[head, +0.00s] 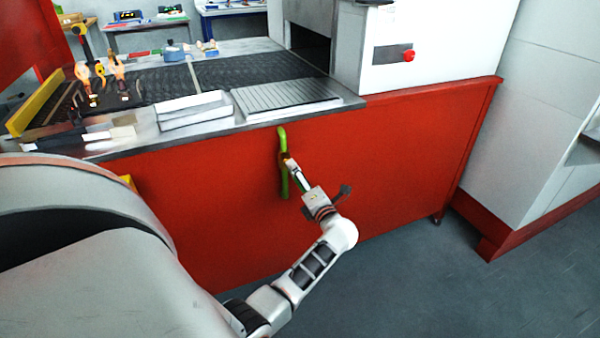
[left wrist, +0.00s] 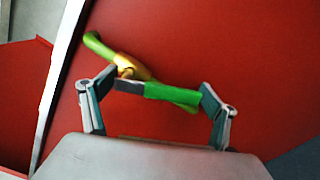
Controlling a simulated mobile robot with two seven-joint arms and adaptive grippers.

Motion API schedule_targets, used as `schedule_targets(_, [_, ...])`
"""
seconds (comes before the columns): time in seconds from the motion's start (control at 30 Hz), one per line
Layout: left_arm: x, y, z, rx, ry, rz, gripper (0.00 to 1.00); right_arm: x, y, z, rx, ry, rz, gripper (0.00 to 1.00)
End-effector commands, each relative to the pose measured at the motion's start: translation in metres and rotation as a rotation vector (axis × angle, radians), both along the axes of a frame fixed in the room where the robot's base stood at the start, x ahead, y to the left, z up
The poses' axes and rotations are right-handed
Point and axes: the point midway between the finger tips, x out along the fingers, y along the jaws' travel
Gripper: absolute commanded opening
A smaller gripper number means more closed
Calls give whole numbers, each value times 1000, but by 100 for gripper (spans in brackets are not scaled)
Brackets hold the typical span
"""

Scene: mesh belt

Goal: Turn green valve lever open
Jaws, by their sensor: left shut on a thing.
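The green valve lever (head: 283,141) is mounted on the red front panel, below the edge of the steel worktop. It stands about upright in the head view, with its lower part beside and partly behind my left gripper (head: 291,167). In the left wrist view the lever (left wrist: 101,47) runs slantwise past a brass-coloured fitting (left wrist: 126,65). My right gripper is in neither view.
A red panel (head: 390,165) surrounds the lever. Above it are the worktop, a ribbed metal plate (head: 285,97), a white tray (head: 194,110) and a dark mesh belt (head: 240,68). A red button (head: 408,55) sits on the white housing. The floor at lower right is clear.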

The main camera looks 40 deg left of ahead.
Motion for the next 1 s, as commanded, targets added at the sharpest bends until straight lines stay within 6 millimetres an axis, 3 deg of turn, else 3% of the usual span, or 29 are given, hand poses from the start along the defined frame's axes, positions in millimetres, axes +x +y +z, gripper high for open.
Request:
schedule_targets(0.4, [-13,5,-5,117,287,0,49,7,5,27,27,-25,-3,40])
schedule_targets(1.0, [-19,8,-9,165,400,0,49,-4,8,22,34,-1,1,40])
